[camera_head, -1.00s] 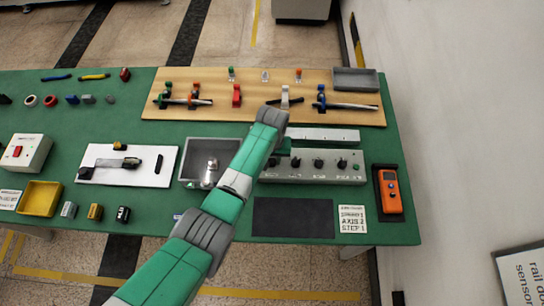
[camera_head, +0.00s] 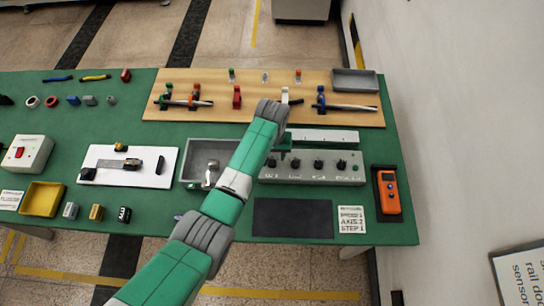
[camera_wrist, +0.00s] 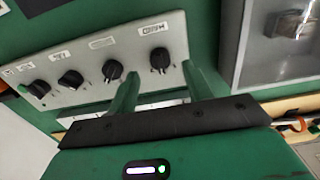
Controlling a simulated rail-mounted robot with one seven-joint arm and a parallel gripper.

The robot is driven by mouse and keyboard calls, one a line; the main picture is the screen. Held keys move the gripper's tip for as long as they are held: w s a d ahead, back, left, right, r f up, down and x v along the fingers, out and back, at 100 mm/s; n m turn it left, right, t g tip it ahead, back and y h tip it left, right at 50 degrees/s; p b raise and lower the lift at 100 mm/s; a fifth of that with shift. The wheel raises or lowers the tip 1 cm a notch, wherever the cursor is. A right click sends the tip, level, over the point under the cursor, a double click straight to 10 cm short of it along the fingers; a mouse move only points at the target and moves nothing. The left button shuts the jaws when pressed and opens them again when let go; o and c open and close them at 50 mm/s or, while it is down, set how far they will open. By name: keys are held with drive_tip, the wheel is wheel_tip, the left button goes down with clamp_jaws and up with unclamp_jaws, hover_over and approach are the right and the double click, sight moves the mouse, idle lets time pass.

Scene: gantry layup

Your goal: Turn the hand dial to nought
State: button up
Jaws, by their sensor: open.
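The grey control box (camera_head: 310,178) on the green bench has a row of several black dials. In the wrist view, the dial at the tray end (camera_wrist: 160,60) lies between and just beyond my fingertips, with a gap to each side. Its label is upside down there and hard to read, so I cannot be sure which dial is the hand dial. The other dials (camera_wrist: 112,70) run off to the left. My gripper (camera_wrist: 163,80) is open and empty. In the head view it is mostly hidden behind my own wrist, above the box's left end.
A grey tray (camera_head: 191,160) with a metal part stands left of the box. A pale bar (camera_head: 325,136) and wooden board (camera_head: 215,110) with clamps lie behind. A dark mat (camera_head: 292,218) and printed card (camera_head: 351,219) lie in front. An orange handheld device (camera_head: 390,192) is at right.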

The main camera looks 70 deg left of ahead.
sight(272, 161)
wheel_tip(272, 161, up, 4)
drive_tip(key=shift+r, duration=0.2)
idle(0.5)
